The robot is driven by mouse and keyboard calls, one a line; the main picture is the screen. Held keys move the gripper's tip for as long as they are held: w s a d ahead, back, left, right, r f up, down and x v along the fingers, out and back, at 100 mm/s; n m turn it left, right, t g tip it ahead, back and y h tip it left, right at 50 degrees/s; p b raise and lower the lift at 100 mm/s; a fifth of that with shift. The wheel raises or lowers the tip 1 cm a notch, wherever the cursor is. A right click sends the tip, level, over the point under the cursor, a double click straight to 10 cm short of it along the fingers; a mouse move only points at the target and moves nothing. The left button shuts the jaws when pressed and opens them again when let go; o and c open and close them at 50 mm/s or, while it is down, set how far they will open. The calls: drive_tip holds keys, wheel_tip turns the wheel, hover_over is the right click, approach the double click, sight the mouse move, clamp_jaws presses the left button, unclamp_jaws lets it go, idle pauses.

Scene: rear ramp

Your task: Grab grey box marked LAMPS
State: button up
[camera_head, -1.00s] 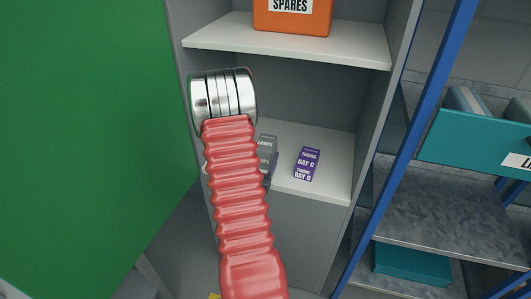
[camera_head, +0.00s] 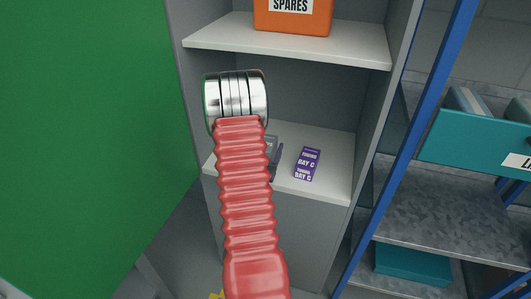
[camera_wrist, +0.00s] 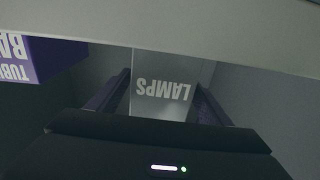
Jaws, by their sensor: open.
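The grey box marked LAMPS (camera_wrist: 160,88) shows upside down in the middle of the wrist view. My gripper (camera_wrist: 160,96) is open, with one dark finger on each side of the box. I cannot tell whether either finger touches it. In the head view my red-sleeved arm hides most of the grey box (camera_head: 272,142), which stands on the lower cabinet shelf. There only a dark bit of my gripper shows at the arm's right side.
A purple box (camera_head: 307,163) stands on the same shelf to the right; it also shows in the wrist view (camera_wrist: 40,58). The upper shelf (camera_head: 290,45) holds an orange SPARES bin (camera_head: 292,17). A green panel (camera_head: 90,120) is left, a blue-framed rack with teal bins (camera_head: 475,140) right.

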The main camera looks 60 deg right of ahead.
drive_tip(key=shift+c, duration=0.2)
drive_tip(key=c, duration=1.3)
drive_tip(key=shift+r, duration=0.2)
drive_tip(key=shift+s+r, duration=0.15)
drive_tip(key=shift+r, duration=0.3)
wheel_tip(320, 180, up, 10)
drive_tip(key=shift+r, duration=0.1)
drive_tip(key=shift+s+d+r, duration=0.1)
drive_tip(key=shift+s+r, duration=0.05)
drive_tip(key=shift+s, duration=0.25)
drive_tip(key=s+d, duration=0.3)
drive_tip(key=s, duration=1.5)
drive_tip(key=shift+s, duration=0.35)
